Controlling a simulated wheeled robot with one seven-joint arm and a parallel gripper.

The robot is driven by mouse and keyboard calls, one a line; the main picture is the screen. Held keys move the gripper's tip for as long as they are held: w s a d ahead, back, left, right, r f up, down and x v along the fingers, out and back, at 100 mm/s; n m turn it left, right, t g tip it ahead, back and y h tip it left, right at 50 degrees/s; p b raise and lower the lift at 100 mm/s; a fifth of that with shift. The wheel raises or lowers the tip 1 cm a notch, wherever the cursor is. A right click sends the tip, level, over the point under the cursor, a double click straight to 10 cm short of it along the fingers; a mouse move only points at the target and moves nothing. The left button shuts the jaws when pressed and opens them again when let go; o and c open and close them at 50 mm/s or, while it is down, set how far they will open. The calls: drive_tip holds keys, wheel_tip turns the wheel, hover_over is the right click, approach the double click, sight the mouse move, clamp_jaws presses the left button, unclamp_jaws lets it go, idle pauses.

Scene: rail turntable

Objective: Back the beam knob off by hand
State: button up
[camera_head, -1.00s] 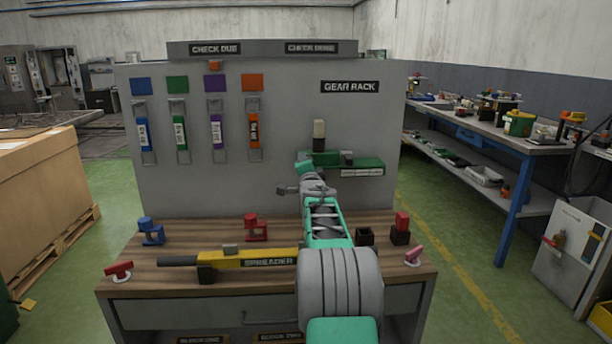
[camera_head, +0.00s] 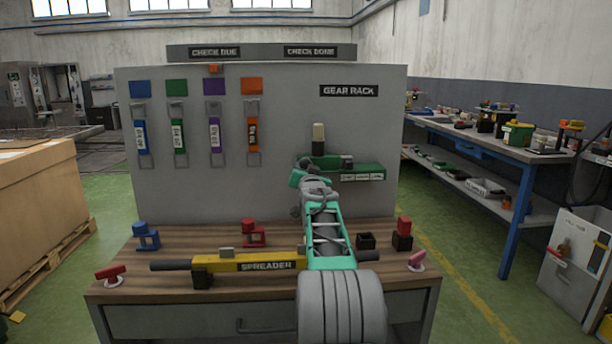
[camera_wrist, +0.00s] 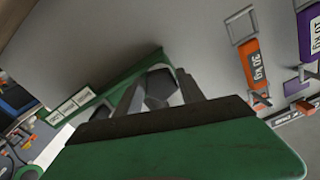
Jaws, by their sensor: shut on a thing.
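The green beam (camera_head: 365,177) is fixed to the grey panel below the GEAR RACK sign and has white labels along its lower edge. It also shows in the wrist view (camera_wrist: 98,101). My gripper (camera_head: 304,166) is at the left end of the beam, and its fingers show in the wrist view (camera_wrist: 160,78). They are shut on a dark, faceted knob (camera_wrist: 160,90), partly hidden between them. In the head view my gripper and wrist hide the knob. I cannot tell how far it is turned.
An upright beige-and-black piece (camera_head: 318,138) stands just above the beam. Colour-coded tags (camera_head: 252,134) hang to the left on the panel. Below, the wooden bench (camera_head: 200,240) carries a yellow SPREADER bar (camera_head: 240,262) and small red, blue and black fixtures.

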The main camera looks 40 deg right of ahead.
drive_tip(key=shift+f+n, duration=0.1)
drive_tip(key=shift+n, duration=0.7)
drive_tip(key=o, duration=1.3)
drive_tip(key=shift+o, duration=0.2)
drive_tip(key=shift+s, duration=0.1)
drive_tip(key=v, duration=0.7)
drive_tip(key=shift+s+a+b, duration=0.2)
drive_tip(key=shift+s+b, duration=0.1)
drive_tip(key=shift+b, duration=0.1)
